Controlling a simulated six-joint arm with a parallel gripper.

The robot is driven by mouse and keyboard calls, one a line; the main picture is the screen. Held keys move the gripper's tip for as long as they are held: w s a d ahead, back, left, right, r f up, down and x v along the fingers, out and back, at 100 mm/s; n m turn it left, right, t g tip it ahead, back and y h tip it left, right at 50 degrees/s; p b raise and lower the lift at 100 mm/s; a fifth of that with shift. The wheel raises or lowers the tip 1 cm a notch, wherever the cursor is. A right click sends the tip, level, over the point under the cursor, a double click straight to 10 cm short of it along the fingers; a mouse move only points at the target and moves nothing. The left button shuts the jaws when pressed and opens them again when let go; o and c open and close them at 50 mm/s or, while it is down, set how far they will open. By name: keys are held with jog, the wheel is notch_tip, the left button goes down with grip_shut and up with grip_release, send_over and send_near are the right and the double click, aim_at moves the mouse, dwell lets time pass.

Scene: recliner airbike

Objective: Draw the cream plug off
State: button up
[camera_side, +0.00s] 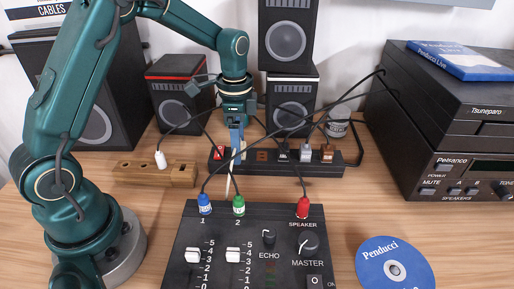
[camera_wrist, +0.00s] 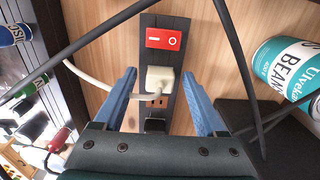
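The cream plug (camera_wrist: 160,77) sits in the black power strip (camera_wrist: 158,22), beside the red rocker switch (camera_wrist: 164,39). Its pale cable (camera_wrist: 95,80) curves off to the left in the wrist view. My gripper (camera_wrist: 159,72) is open, with one blue finger on each side of the plug and visible gaps between. In the side view my gripper (camera_side: 237,148) points down over the strip, just right of the red switch (camera_side: 218,153). There the fingers hide most of the plug, and the pale cable (camera_side: 229,182) hangs below.
An empty brown socket (camera_side: 262,155) and black, grey and brown plugs fill the strip's right part. A dark cable crosses in front of the strip. The mixer (camera_side: 215,225) stands in front, a wooden block (camera_side: 125,172) at left, a can (camera_side: 338,122) behind right.

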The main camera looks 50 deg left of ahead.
grip_shut()
jog(key=shift+r, duration=0.75)
dwell(0.5)
jog(key=shift+r, duration=0.9)
